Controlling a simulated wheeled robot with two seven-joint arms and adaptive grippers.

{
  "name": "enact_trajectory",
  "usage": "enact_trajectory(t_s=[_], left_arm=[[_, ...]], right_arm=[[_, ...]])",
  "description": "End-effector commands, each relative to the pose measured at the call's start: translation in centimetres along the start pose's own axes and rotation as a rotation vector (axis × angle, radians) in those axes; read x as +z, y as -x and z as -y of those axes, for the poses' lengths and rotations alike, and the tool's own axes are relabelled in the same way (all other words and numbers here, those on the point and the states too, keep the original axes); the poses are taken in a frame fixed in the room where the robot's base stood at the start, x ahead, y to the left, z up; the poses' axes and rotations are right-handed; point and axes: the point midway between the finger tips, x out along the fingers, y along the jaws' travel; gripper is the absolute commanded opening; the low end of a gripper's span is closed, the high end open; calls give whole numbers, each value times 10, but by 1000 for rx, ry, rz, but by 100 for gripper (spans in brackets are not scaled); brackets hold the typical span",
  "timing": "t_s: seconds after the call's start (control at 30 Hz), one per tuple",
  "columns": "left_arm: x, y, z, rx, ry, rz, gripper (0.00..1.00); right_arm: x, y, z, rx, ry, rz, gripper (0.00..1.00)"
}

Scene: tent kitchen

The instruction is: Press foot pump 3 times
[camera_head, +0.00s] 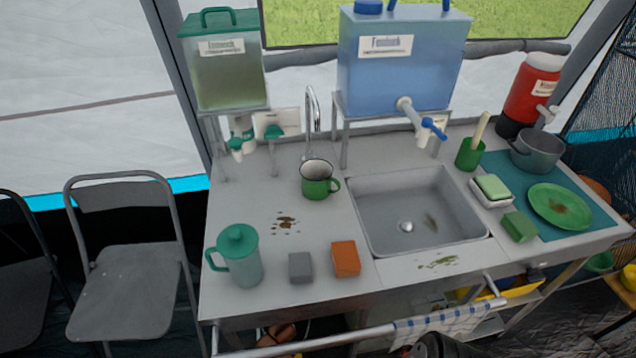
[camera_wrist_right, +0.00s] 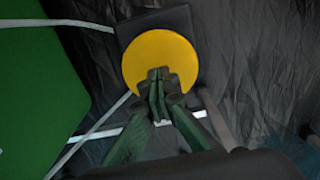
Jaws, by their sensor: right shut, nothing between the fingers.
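In the right wrist view a round yellow disc (camera_wrist_right: 150,52) sits on a dark square plate on the floor; it looks like the foot pump's pedal. My right gripper (camera_wrist_right: 158,76) is shut and empty, and its fingertips overlap the lower middle of the disc. I cannot tell whether they touch it or how far it is pressed. In the head view the pump cannot be made out, and neither gripper shows.
A sink counter (camera_head: 245,305) fills the middle, with a steel basin (camera_head: 390,200), tap (camera_head: 312,120) and towel rail (camera_head: 300,345) along its front. A striped towel (camera_head: 435,325) hangs there. Grey folding chairs (camera_head: 125,290) stand left. A green surface (camera_wrist_right: 35,95) lies left in the wrist view.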

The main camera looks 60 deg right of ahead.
Motion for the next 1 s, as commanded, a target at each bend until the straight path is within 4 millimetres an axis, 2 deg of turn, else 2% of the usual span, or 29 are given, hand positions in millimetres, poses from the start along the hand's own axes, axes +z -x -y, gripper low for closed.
enact_trajectory(t_s=[1.0], left_arm=[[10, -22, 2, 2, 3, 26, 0]], right_arm=[[0, -36, 0, 0, 1, 1, 0]])
